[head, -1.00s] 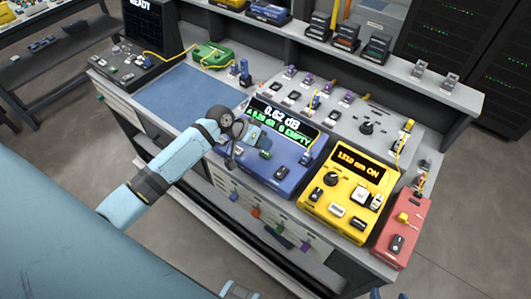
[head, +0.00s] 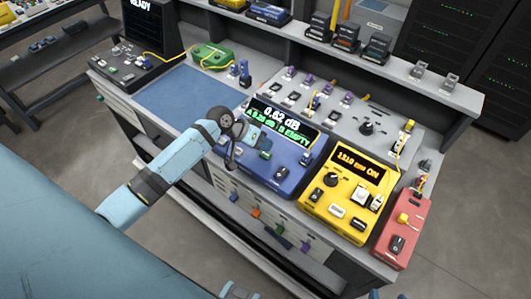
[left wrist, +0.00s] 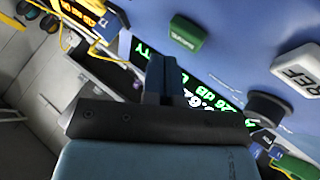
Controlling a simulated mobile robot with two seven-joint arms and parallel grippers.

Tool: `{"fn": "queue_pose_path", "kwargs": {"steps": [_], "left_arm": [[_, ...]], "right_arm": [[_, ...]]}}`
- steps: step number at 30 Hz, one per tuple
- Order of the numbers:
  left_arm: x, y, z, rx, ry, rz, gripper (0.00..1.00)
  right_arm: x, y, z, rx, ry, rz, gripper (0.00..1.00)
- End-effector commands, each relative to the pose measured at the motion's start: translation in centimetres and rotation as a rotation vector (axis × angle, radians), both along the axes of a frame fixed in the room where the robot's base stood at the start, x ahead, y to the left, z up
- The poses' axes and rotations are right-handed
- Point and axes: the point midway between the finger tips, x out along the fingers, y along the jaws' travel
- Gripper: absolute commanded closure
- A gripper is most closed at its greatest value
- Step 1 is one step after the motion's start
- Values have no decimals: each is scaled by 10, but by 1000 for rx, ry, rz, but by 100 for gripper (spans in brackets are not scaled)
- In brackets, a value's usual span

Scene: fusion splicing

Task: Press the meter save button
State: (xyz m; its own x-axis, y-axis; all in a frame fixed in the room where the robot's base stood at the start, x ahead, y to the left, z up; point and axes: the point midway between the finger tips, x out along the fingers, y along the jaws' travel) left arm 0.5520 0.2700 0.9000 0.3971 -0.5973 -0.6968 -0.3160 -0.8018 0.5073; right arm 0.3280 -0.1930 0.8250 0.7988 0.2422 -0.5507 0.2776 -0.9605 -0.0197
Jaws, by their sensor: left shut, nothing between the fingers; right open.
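The blue meter (head: 283,172) stands on the bench, its display reading 0.62 dB with a green line below. Its green button (head: 265,154) is on the top face; in the left wrist view the green button (left wrist: 183,33) carries a small label too blurred to read surely. My left gripper (head: 262,143) is shut and empty over the meter's left part, close to the green button. In the left wrist view its fingers (left wrist: 165,80) appear apart from that button and overlap the display. My right gripper (head: 389,295) barely shows at the bottom edge, fingertips apart.
A white REF button (left wrist: 300,70) and a black knob (left wrist: 268,107) are also on the meter. The yellow light source (head: 350,190) reads 1310 nm ON. A red box (head: 402,230) stands right of it. A blue mat (head: 190,92) lies clear to the left.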

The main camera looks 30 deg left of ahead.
Motion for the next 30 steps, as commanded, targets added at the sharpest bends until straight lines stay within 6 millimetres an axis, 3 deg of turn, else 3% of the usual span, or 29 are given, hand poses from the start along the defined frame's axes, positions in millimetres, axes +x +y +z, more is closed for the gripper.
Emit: {"fn": "queue_pose_path", "kwargs": {"steps": [30], "left_arm": [[0, 0, -8, 0, -1, 1, 100]], "right_arm": [[1, -1, 1, -1, -2, -2, 37]]}}
